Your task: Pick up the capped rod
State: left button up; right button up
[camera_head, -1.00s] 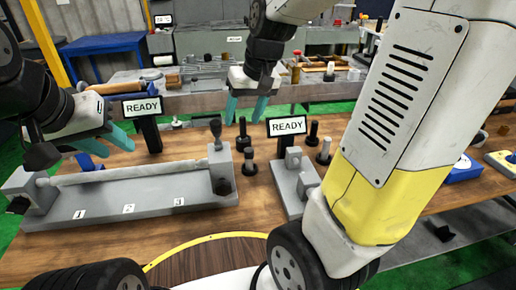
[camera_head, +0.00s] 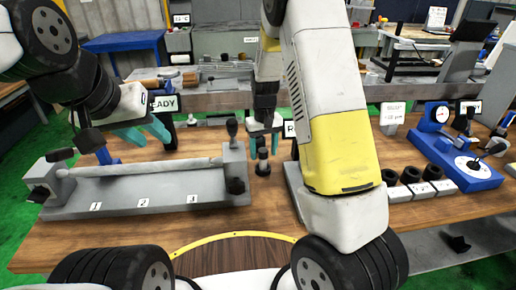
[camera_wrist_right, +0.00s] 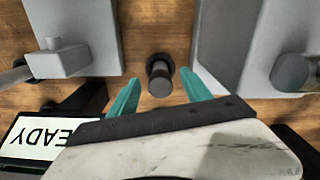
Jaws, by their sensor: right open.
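A short dark rod with a wider black end (camera_head: 262,160) stands upright on the wooden table, just right of the long grey fixture. I take it for the capped rod. My right gripper (camera_head: 263,138) is open above and around it, pointing down. In the right wrist view the rod (camera_wrist_right: 160,78) shows between the two teal fingertips (camera_wrist_right: 158,95), with a gap on each side. My left gripper (camera_head: 148,132) is open and empty above the back of the long fixture.
The long grey fixture (camera_head: 130,202) holds a pale bar (camera_head: 140,168). A grey block fixture (camera_wrist_right: 235,45) stands close beside the rod, partly hidden by my right arm in the head view. READY signs (camera_head: 163,104) stand behind. Black rings (camera_head: 410,175) and a blue gauge (camera_head: 465,165) are at right.

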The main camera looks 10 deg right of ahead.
aim_at(263, 159)
jog(key=f, duration=0.4)
jog(key=shift+w+f, duration=0.3)
jog(key=shift+f, duration=0.05)
grip_shut()
jog(key=shift+r, duration=0.1)
dwell(1.0)
